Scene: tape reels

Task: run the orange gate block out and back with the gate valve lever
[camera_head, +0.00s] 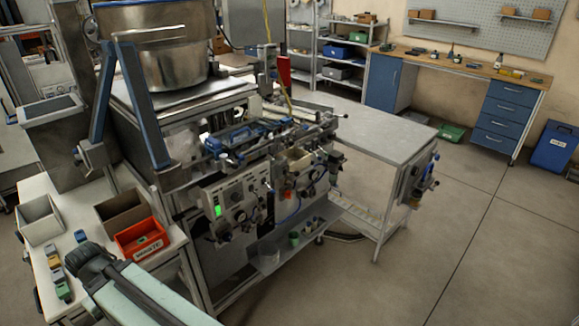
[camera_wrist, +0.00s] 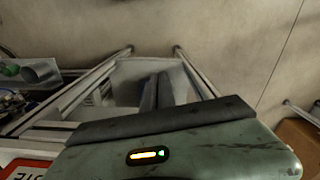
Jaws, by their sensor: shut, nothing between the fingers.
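The machine's front panel (camera_head: 240,200) stands mid-picture in the head view, with a green lit display, knobs and hoses. A dark upright part (camera_head: 270,207) at its right edge may be a lever, but it is too small to tell. I cannot make out the orange gate block or the gate valve lever for certain. My gripper (camera_wrist: 158,78) shows in the wrist view as two dark fingers close together, shut and empty, over the floor and a pale machine frame. It touches nothing that I can see. In the head view my pale green arm (camera_head: 140,295) enters at bottom left; its fingers are not visible there.
A red bin (camera_head: 140,239), a cardboard box (camera_head: 122,211) and a white bin (camera_head: 40,221) stand on the left bench. A metal hopper bowl (camera_head: 160,45) tops the machine. A grey table (camera_head: 375,128) adjoins it at right. The floor (camera_head: 450,270) at right is clear.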

